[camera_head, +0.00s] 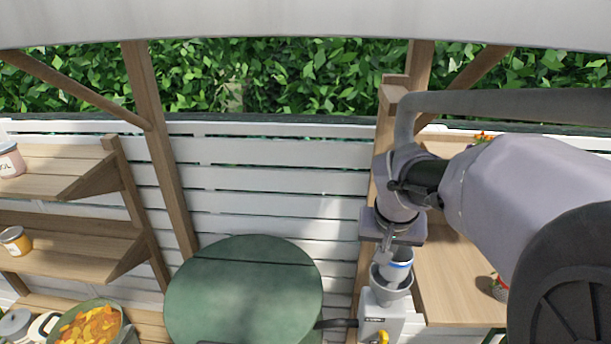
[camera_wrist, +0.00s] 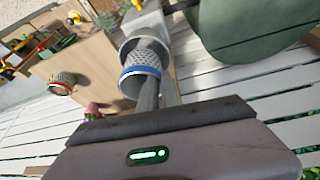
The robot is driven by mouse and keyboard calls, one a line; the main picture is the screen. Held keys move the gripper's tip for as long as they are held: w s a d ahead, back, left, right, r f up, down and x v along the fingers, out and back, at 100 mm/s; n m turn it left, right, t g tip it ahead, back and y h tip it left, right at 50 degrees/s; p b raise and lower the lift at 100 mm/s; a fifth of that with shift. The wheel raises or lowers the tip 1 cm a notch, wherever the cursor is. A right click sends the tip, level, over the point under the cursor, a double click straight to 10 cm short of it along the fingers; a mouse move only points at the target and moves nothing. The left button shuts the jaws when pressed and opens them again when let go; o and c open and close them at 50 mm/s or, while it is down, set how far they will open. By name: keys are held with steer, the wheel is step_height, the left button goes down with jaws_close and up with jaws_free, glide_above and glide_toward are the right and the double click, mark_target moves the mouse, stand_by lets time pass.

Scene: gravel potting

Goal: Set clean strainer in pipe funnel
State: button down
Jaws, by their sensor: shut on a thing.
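My gripper (camera_head: 390,247) is shut on a strainer (camera_head: 399,259) with a blue band, and its fingers (camera_wrist: 152,96) also show in the wrist view. The strainer is a perforated metal cup in the wrist view (camera_wrist: 141,70). The grey pipe funnel (camera_head: 390,286) is directly below the strainer in the head view, and its rim (camera_wrist: 126,46) shows behind the strainer in the wrist view. The strainer overlaps the funnel mouth in both views; I cannot tell whether it touches or is seated. A second strainer (camera_wrist: 62,84), with a red band, stands on the wooden table.
The funnel tops a grey box (camera_head: 380,318) with a yellow tap (camera_head: 382,338). A round dark green lid (camera_head: 243,295) is left of it, the wooden table (camera_head: 455,285) right. Shelves (camera_head: 65,235) and a bowl of orange leaves (camera_head: 90,327) are far left.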

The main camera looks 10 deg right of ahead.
step_height(320, 180, down, 3)
steer(key=shift+a+r, duration=0.1)
steer(key=shift+a, duration=0.05)
steer(key=shift+w+f, duration=0.1)
steer(key=shift+f, duration=0.25)
steer(key=shift+f, duration=0.1)
steer(key=shift+f+b, duration=0.25)
steer(key=shift+b, duration=0.05)
steer(key=c, duration=1.6)
jaws_free()
steer(key=shift+r, duration=0.1)
